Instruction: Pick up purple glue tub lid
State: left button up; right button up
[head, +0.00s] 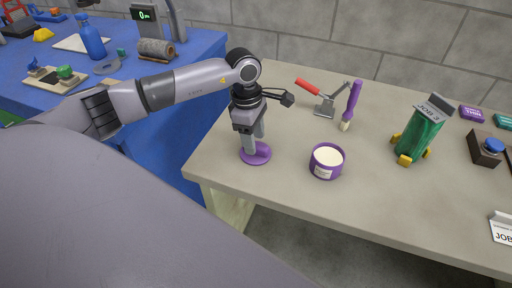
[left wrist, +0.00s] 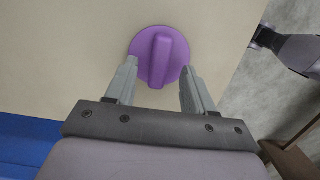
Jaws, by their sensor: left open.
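The purple glue tub lid (head: 263,153) lies flat on the near left part of the table in the head view. In the left wrist view the lid (left wrist: 158,52) is a round disc with a raised bar handle across its middle. My left gripper (head: 250,152) points down at the lid. In the left wrist view my left gripper (left wrist: 160,72) is open, with one finger on each side of the handle; whether the fingertips touch the lid I cannot tell. The open purple glue tub (head: 326,162), with cream-coloured contents, stands to the right.
A green roll on yellow feet (head: 420,136) is further right. The table's front edge (head: 330,230) is close to the lid. A blue table (head: 200,60) stands left.

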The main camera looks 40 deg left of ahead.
pick_arm(q)
jog(key=shift+d+f, duration=0.15)
jog(key=shift+f, duration=0.65)
grip_shut()
jog(key=shift+w+r, duration=0.1)
jog(key=shift+r, duration=0.05)
